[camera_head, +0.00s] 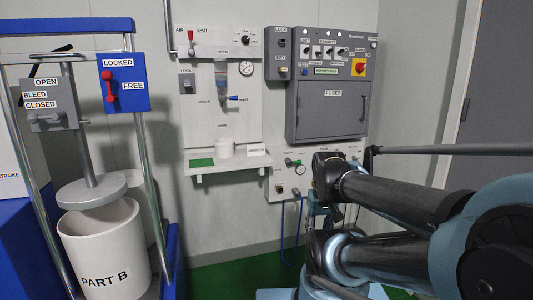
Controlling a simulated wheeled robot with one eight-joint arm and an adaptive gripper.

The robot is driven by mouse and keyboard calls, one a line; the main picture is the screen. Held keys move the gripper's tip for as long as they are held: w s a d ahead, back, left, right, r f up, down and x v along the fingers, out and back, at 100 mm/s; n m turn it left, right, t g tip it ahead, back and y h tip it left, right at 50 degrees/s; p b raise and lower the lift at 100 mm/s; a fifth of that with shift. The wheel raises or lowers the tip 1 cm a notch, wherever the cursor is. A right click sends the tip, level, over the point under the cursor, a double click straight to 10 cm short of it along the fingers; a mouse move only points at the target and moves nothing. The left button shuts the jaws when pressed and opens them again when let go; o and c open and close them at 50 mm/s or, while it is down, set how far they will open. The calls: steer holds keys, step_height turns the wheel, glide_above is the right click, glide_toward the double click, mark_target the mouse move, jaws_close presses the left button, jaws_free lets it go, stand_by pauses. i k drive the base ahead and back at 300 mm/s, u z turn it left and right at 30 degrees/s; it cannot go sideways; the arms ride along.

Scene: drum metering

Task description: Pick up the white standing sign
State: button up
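A small white sign with dark lettering (258,152) stands at the right end of a white wall shelf (222,168). The lettering is too small to read surely. My arm reaches in from the right edge of the view. My gripper (318,212) seems to be at the arm's far end, below and to the right of the shelf, apart from the sign. Its fingers are partly hidden and too small to show whether they are open or shut.
A white cup (226,147) and a green pad (202,162) are on the shelf left of the sign. A grey fuse cabinet (327,98) and a lower panel (283,178) are on the wall. A drum marked PART B (103,245) stands left under a press plate (91,191).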

mark_target(254, 149)
steer(key=z, duration=0.05)
steer(key=i, duration=1)
steer(key=u, duration=0.05)
